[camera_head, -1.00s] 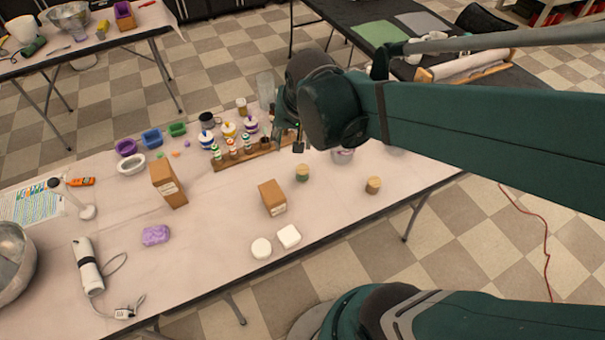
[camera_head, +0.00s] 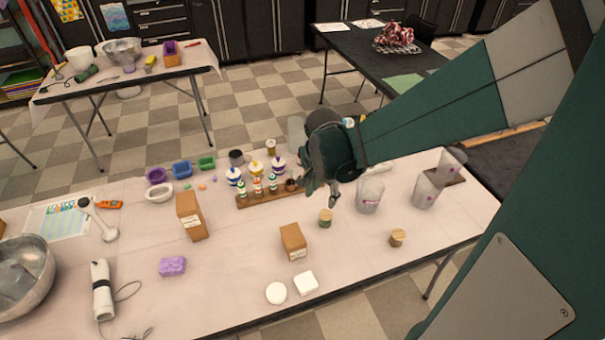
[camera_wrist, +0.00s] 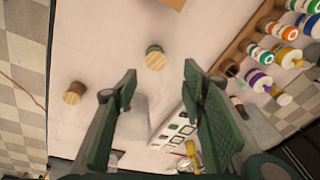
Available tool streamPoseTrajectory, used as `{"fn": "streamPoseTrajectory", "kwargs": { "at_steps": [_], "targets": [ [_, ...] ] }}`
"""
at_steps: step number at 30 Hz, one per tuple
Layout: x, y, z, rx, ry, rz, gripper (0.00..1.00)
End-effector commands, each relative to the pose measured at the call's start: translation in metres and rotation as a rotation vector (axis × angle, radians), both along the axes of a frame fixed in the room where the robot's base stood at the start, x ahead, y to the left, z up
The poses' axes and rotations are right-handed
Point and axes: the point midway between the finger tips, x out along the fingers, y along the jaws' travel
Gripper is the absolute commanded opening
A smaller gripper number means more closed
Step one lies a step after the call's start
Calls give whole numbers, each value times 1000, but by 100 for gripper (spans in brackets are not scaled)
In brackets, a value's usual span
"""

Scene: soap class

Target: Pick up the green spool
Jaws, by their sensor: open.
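The green spool (camera_head: 326,219) stands upright on the pale-covered table, with a light wooden top and a dark green side. In the wrist view the green spool (camera_wrist: 155,58) is just beyond my fingertips, near the middle line between them, and nothing is gripped. My gripper (camera_head: 321,196) is open and empty, pointing down above the table behind the spool in the head view. In the wrist view both green fingers of my gripper (camera_wrist: 160,78) are spread wide apart. A tan spool (camera_head: 398,237) stands to the right of the green one; it also shows in the wrist view (camera_wrist: 74,92).
A brown box (camera_head: 293,241) stands left of the green spool. A wooden rack (camera_head: 252,199) with small bottles is at the back left. Clear cups (camera_head: 369,194) stand at the right. White soaps (camera_head: 276,292) lie near the front edge. Table around the spools is clear.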

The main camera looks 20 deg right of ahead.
Motion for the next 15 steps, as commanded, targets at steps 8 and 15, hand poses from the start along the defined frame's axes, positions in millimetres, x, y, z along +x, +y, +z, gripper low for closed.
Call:
{"fn": "streamPoseTrajectory", "kwargs": {
  "at_steps": [8,15],
  "targets": [
    [11,-9,-41,7,50,-155,41],
    [15,-15,-65,8,79,-252,41]
  ]
}}
